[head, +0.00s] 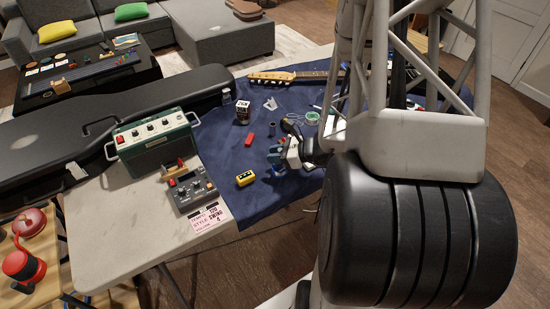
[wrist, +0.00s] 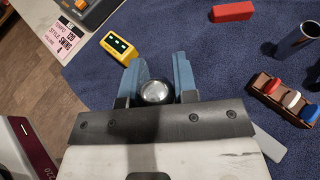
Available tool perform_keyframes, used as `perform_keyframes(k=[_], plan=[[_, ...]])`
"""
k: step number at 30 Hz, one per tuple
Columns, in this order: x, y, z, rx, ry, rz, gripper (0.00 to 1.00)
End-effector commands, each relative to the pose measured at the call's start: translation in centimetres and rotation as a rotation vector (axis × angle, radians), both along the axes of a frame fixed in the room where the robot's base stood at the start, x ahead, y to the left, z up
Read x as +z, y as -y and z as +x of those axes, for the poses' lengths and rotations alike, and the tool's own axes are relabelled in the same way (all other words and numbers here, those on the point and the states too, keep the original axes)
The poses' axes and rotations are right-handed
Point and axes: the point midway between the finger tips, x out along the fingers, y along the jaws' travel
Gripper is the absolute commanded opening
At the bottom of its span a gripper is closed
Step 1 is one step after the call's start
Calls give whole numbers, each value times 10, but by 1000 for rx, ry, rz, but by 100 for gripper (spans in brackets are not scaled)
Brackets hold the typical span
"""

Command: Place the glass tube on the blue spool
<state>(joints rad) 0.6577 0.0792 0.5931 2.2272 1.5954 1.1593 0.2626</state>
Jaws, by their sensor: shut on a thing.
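My gripper (wrist: 157,78) is shut on a round, shiny piece, which looks like the glass tube (wrist: 154,92) seen end-on between the two blue fingers. In the head view my gripper (head: 277,160) is over the front part of the blue cloth; the tube cannot be made out there. The blue spool (wrist: 309,116) appears to be the blue piece at the near end of a brown rack (wrist: 266,88), beside a white and a red piece. It is to the right of my gripper in the wrist view, clear of it.
A dark metal cylinder (wrist: 297,42) stands behind the rack. A red block (wrist: 232,12) and a yellow box (wrist: 119,46) lie on the blue cloth (head: 222,153). A grey pedal (head: 190,190) and a green amplifier (head: 155,142) stand left. My arm covers the cloth's right side.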

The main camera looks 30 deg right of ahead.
Motion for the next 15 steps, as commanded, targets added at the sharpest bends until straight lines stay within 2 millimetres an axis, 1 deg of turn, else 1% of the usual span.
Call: perform_keyframes(k=[3,6,15], plan=[[-11,0,0,0,-2,2,14],[-15,0,0,0,0,0,14],[-17,0,0,0,0,0,14]])
